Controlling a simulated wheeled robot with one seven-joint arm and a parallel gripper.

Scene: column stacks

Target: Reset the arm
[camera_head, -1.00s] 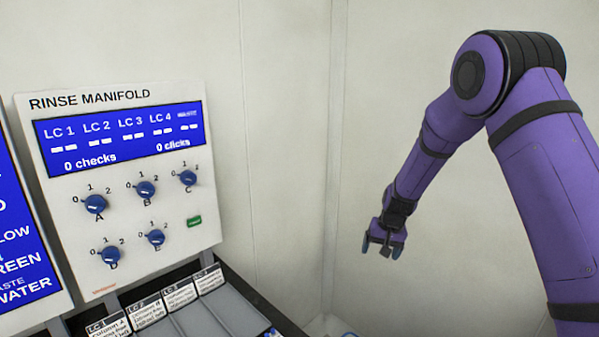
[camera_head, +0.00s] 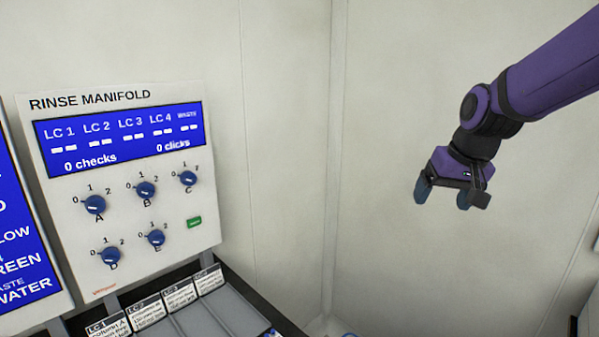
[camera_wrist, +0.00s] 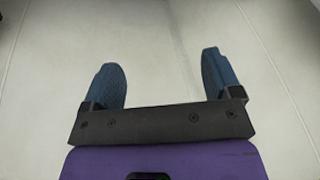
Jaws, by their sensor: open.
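My gripper (camera_head: 442,195) hangs at the right of the head view, in free air in front of the pale wall. Its blue fingers point down and are spread apart with nothing between them. In the wrist view my gripper (camera_wrist: 162,80) also shows two separated blue fingers, with only bare wall behind. My purple arm comes in from the upper right edge of the head view. The gripper is well to the right of the rinse manifold panel (camera_head: 150,245) and touches nothing.
The panel carries a blue display (camera_head: 120,140), several blue knobs and a green button (camera_head: 194,222). Labelled cards (camera_head: 147,311) stand on a dark rack (camera_head: 240,315) below it. A blue screen (camera_head: 20,240) is at the left edge. Space around my gripper is clear.

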